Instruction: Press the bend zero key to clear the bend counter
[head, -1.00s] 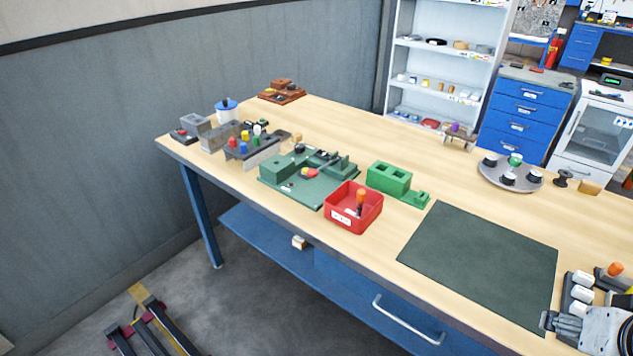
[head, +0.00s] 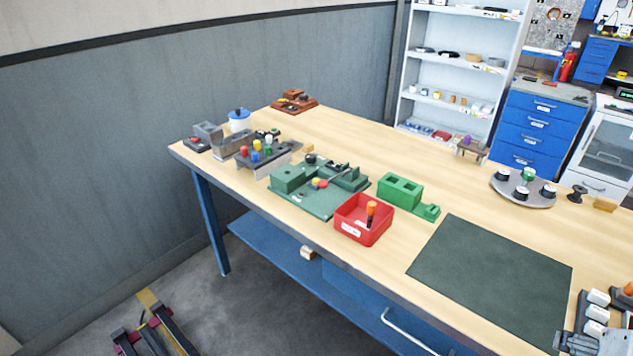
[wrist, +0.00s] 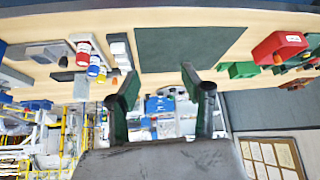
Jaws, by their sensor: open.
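No key or counter can be identified for certain as the bend zero key or bend counter. A small dark unit with a red spot (head: 196,145) sits at the far left table corner, too small to read. A green bending fixture (head: 310,203) with red and yellow knobs stands left of the red bin. My gripper (wrist: 162,92) is open and empty in the wrist view, its two dark green fingers spread apart near the table edge and the dark mat. In the head view only a grey part of my arm shows at the lower right corner.
A dark green mat (head: 490,275) lies bare on the table. A red bin (head: 362,228) with an orange-handled tool and a green block (head: 400,191) stand left of it. White-capped parts (head: 597,305) stand right of the mat. A round grey tray (head: 522,195) is behind.

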